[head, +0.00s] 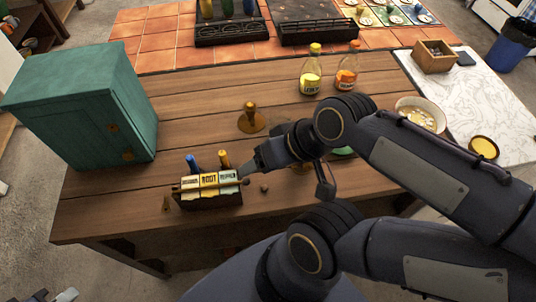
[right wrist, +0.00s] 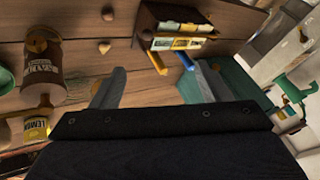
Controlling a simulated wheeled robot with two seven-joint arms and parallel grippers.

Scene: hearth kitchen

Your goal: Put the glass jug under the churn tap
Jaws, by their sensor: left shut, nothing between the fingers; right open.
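I cannot make out a glass jug or a churn tap in either view. My right gripper (head: 250,168) reaches in over the table beside a small dark caddy with cream and yellow labels (head: 210,200). In the right wrist view its two fingers (right wrist: 155,88) are spread, with nothing between them. The caddy also shows beyond the fingers in that view (right wrist: 150,28), with a yellow and a blue piece sticking out. My left gripper (head: 66,296) shows only as a tip at the bottom left edge, shut and empty, away from the table.
A teal cabinet (head: 90,105) stands at the table's left. A yellow bottle (head: 311,72) and an orange bottle (head: 346,70) stand at the back. An amber object (head: 251,120) stands mid-table. The table's left middle is clear.

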